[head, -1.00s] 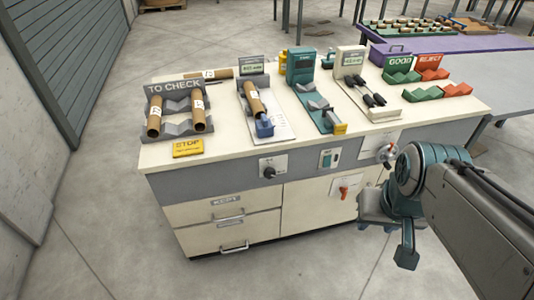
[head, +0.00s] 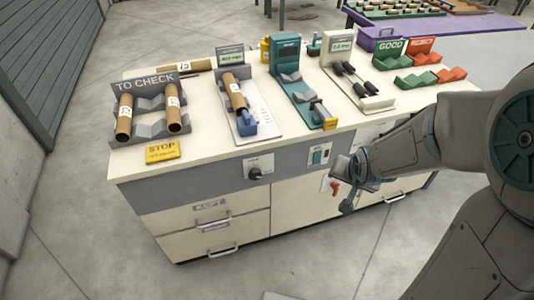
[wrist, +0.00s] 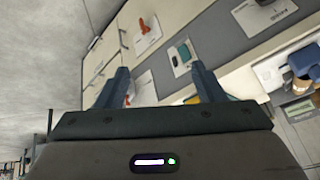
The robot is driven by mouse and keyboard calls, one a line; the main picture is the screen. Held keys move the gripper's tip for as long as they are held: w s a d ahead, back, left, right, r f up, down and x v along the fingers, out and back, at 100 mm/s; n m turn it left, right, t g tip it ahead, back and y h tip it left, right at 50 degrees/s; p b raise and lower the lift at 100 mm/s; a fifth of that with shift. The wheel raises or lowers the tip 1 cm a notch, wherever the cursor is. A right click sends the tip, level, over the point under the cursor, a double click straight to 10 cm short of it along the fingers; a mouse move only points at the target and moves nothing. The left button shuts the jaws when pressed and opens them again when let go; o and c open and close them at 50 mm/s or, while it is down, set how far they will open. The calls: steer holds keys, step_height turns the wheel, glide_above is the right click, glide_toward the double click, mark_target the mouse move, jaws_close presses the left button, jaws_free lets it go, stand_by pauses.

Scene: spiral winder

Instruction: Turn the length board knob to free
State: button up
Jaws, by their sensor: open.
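The length board knob (head: 254,173) is a black knob on a white plate on the grey front strip of the bench, left of a teal switch (head: 319,155). The plate's markings are too small to read. The length board (head: 262,118) stands above it on the bench top, with a brown tube and a blue stop. My gripper (wrist: 160,68) is open and empty, with its two blue fingers apart. In the head view it is in front of the bench, right of the knob and apart from it. A white plate (wrist: 147,88) shows between the fingers.
An orange-red knob (head: 335,187) is on the cabinet door near my gripper. Drawers with handles (head: 222,251) are below the length board knob. A yellow stop sign (head: 162,151) lies at the bench's front edge. The floor before the bench is clear.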

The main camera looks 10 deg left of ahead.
steer(key=w+a+f+y, duration=0.2)
steer(key=w+a+f, duration=0.15)
steer(key=f, duration=0.25)
steer(key=m+t+y+b, duration=0.6)
steer(key=m+t, duration=0.3)
steer(key=m, duration=1)
glide_toward(257, 177)
steer(key=p+x, duration=0.2)
steer(key=x, duration=0.7)
steer(key=shift+w+a, duration=0.15)
steer(key=shift+w, duration=0.05)
steer(key=c, duration=1)
